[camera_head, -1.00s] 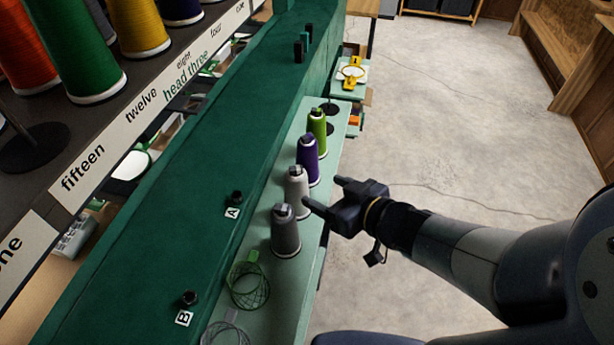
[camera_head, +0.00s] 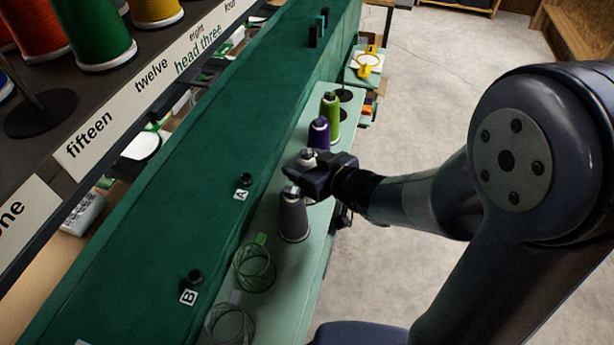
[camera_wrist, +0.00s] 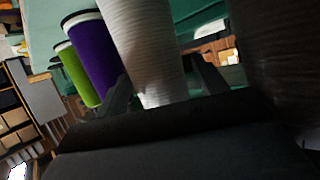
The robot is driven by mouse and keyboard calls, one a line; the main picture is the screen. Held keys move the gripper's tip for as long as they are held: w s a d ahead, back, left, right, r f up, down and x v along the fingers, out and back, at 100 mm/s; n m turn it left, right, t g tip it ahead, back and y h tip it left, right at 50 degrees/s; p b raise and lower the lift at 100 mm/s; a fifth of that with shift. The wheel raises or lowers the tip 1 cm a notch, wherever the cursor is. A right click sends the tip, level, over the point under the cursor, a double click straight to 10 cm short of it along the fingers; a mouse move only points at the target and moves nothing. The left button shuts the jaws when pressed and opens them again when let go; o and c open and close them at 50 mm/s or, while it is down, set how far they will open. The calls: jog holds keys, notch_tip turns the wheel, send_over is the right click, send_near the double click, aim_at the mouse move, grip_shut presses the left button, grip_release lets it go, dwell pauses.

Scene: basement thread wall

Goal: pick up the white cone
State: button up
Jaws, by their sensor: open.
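The white cone (camera_head: 307,157) stands on the pale green ledge between the purple and grey cones. In the head view only its top shows; my gripper hides the rest. In the wrist view the white cone (camera_wrist: 145,45) stands upright-looking between my two open fingers, with one finger on each side. My gripper (camera_head: 303,175) is at the cone, open, and it also shows in the wrist view (camera_wrist: 163,88). I cannot tell whether either finger touches the cone.
The purple cone (camera_head: 319,133) and lime green cone (camera_head: 332,110) stand beyond. The grey cone (camera_head: 293,218) stands close on the near side. Wire loops (camera_head: 254,268) lie nearer on the ledge (camera_head: 312,243). The green machine beam (camera_head: 205,200) runs along the left. Open floor is at right.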

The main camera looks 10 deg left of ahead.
jog(key=shift+c, duration=0.3)
jog(key=c, duration=1.1)
